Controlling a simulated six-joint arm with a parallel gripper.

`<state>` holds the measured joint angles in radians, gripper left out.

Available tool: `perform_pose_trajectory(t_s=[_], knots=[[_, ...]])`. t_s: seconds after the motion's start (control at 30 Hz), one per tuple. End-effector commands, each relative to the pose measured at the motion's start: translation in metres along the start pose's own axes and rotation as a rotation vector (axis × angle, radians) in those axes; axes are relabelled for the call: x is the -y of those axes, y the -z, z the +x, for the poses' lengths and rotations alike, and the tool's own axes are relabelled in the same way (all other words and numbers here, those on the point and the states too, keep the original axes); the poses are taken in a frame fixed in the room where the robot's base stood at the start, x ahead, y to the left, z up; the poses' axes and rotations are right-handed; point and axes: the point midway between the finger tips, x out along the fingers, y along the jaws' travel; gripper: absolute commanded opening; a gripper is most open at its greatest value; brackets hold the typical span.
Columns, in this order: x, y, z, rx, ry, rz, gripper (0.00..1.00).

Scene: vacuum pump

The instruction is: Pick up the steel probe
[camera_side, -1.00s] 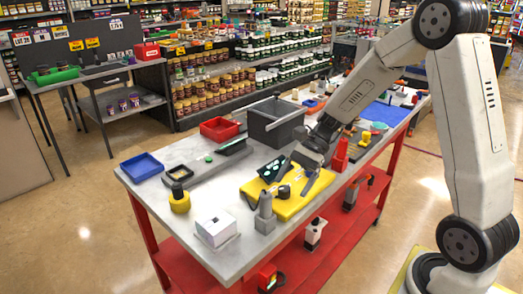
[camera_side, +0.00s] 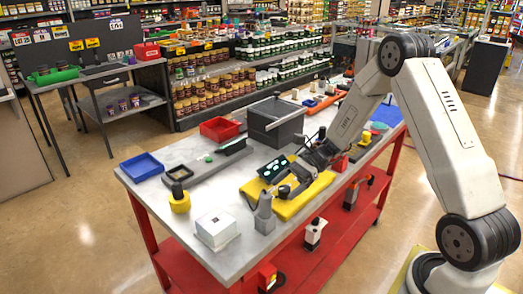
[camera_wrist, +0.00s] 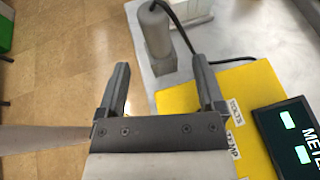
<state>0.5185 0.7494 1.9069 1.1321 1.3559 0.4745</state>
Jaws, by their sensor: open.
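The steel probe (camera_side: 265,213) is a grey cylinder standing upright on the worktable, near its front edge beside the yellow base. In the wrist view the probe (camera_wrist: 157,38) shows at the top, with a dark cable curving from it to the right. My gripper (camera_wrist: 161,66) is open and empty. In the wrist view the probe lies ahead of the gap between the fingertips, about in line with it. In the side view my gripper (camera_side: 287,188) is tilted over the yellow base, just right of the probe. I see no contact.
The yellow base (camera_side: 310,193) carries a dark meter (camera_side: 273,168). A yellow-and-black part (camera_side: 179,200) and a white box (camera_side: 216,228) stand to the left. A blue tray (camera_side: 142,167), grey bin (camera_side: 275,125) and red bin (camera_side: 220,129) stand further back.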

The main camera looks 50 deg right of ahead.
Motion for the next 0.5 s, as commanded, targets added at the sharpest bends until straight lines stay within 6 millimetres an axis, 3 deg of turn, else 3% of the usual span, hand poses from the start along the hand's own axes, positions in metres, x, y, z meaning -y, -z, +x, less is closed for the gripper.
perform_pose_trajectory(t_s=[0.3,0.5], knots=[[-0.001,0.0,0.023,0.0,-0.001,0.0,0.87],[-0.001,0.0,0.025,-0.001,-0.001,0.0,0.87]])
